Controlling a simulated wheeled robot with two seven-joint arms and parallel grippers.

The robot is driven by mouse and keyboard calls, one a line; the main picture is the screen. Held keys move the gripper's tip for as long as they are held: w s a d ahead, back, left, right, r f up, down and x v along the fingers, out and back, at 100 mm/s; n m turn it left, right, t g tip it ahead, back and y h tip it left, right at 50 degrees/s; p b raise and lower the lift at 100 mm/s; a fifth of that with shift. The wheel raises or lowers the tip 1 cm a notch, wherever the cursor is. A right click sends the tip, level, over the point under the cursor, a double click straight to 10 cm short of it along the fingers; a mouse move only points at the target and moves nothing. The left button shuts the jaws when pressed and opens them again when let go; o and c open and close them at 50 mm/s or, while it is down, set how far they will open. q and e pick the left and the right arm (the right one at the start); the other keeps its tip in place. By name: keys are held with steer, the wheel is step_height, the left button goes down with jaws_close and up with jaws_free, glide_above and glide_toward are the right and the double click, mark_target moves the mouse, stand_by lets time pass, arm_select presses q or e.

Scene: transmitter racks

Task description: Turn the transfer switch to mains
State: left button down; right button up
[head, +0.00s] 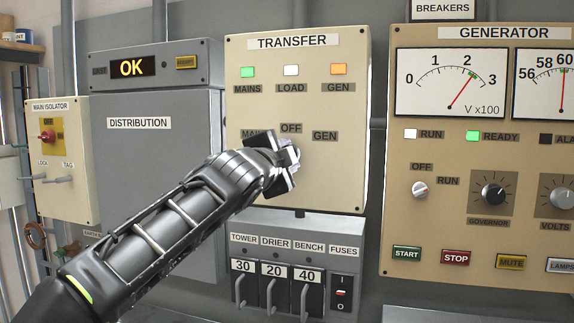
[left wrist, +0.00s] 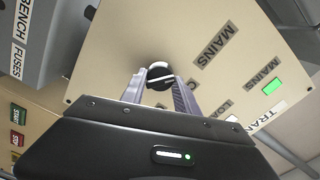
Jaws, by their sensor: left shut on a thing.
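The cream transfer panel (head: 345,170) stands in the middle of the head view, with MAINS, OFF and GEN marked around its switch. My left gripper (head: 291,158) is at the switch and covers most of it there. In the left wrist view the dark round switch knob (left wrist: 158,71) with a white line sits between the two fingers of my left gripper (left wrist: 160,83), which is shut on it. I cannot tell for sure which mark the line points to. The mains lamp (head: 247,72) is green, the load lamp (head: 291,70) white, the gen lamp (head: 338,69) orange. My right gripper is out of view.
The grey distribution cabinet (head: 150,180), its display reading OK, is behind my left arm. Fuse switches (head: 275,290) are below the transfer panel. The generator panel (head: 450,235) with gauges, knobs and buttons is at right. The main isolator (head: 47,137) is at far left.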

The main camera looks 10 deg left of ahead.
arm_select(q)
steer(key=shift+n+b, duration=0.3)
steer(key=shift+n, duration=0.5)
steer(key=c, duration=0.9)
jaws_free()
steer(key=shift+s+a+b, duration=0.15)
steer(key=shift+s+b, duration=0.55)
steer(key=shift+s, duration=1.25)
steer(key=shift+s+a+b, duration=0.1)
steer(key=shift+s+b, duration=0.55)
steer(key=shift+s, duration=1.3)
